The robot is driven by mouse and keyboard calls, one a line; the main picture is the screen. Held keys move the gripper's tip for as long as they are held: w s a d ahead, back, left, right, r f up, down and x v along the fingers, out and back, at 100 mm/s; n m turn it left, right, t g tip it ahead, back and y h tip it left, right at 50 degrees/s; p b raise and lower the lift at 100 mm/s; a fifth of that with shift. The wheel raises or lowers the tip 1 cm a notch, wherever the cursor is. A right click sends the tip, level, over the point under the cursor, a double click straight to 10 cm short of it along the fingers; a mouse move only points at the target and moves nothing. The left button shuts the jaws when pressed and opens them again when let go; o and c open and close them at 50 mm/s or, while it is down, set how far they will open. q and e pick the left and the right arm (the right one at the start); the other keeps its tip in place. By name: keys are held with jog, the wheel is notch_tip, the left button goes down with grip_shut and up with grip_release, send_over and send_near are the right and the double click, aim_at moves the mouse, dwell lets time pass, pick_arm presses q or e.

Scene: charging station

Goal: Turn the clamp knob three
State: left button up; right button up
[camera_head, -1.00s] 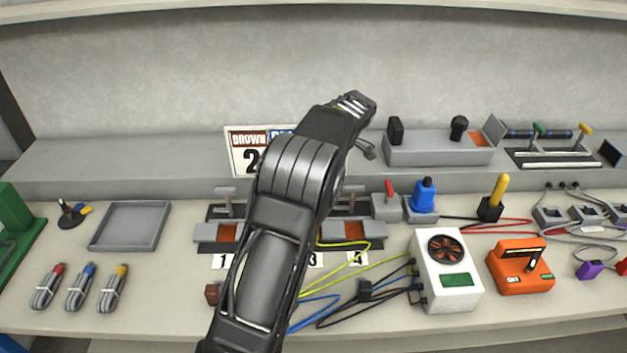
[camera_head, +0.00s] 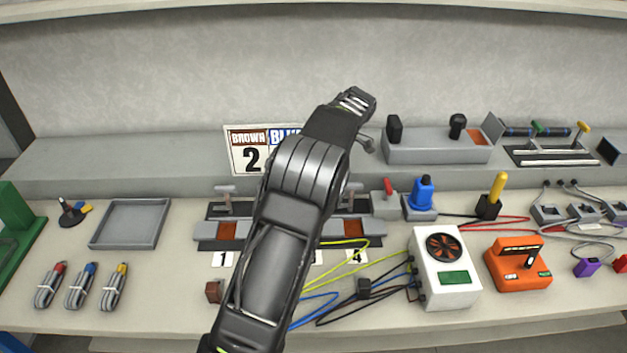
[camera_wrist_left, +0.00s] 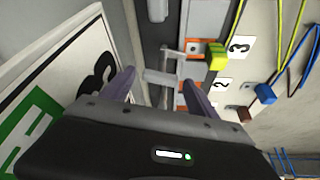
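In the left wrist view my left gripper (camera_wrist_left: 158,80) is open, with a finger on each side of a grey T-shaped clamp knob (camera_wrist_left: 160,77). This knob stands by the orange terminal beside the label 3 (camera_wrist_left: 240,46). Contact between fingers and knob cannot be made out. A yellow block (camera_wrist_left: 216,57) sits at that terminal. In the head view my arm hides the gripper and the middle clamps. The outer clamps show beside it, clamp one's knob (camera_head: 225,192) at left and clamp four's (camera_head: 351,190) at right. My right gripper is not in view.
A sign card (camera_head: 249,158) stands behind the clamps and close to the left finger in the wrist view. Right of the clamps are a red switch (camera_head: 390,190), a blue knob (camera_head: 423,194) and a white fan box (camera_head: 446,268). Wires cross the table front. A grey tray (camera_head: 130,222) lies left.

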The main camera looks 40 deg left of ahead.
pick_arm(q)
jog(key=shift+o, duration=0.3)
jog(key=shift+r, duration=0.1)
jog(key=p+v, duration=0.3)
jog(key=v, duration=0.4)
jog(key=shift+d+r, duration=0.15)
jog(key=shift+r, duration=0.15)
jog(key=shift+f, duration=0.1)
jog(key=shift+c, duration=0.5)
